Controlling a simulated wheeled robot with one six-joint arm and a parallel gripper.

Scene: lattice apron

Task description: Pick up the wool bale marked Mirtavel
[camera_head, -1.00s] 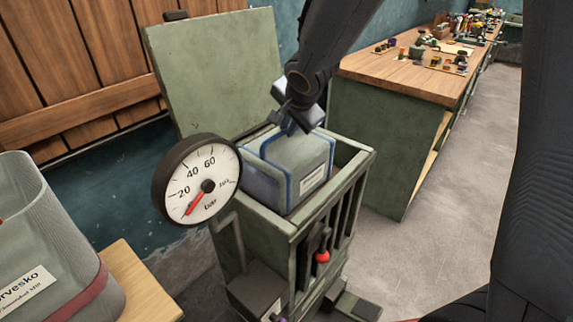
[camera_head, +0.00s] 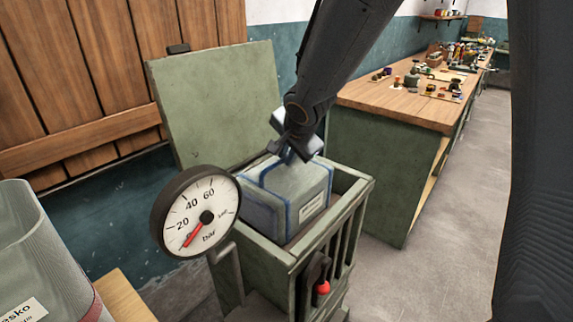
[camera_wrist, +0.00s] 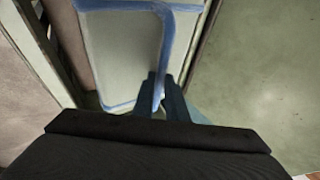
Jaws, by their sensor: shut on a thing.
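The wool bale (camera_head: 287,190) is a pale grey-blue block with blue straps and a white label on its front face. The label's writing is too small to read. It sits in the open top of a green press box (camera_head: 262,255), with its upper part above the rim. My gripper (camera_head: 291,158) is over the bale's top, shut on a blue strap of it. In the wrist view the fingertips (camera_wrist: 166,95) close on the blue strap, and the bale (camera_wrist: 120,50) fills the upper left.
A gauge (camera_head: 195,212) sticks out at the press's front left. The press's green lid (camera_head: 215,100) stands open behind. A red-knobbed lever (camera_head: 322,286) is on the front. Floor (camera_head: 440,210) is clear at right.

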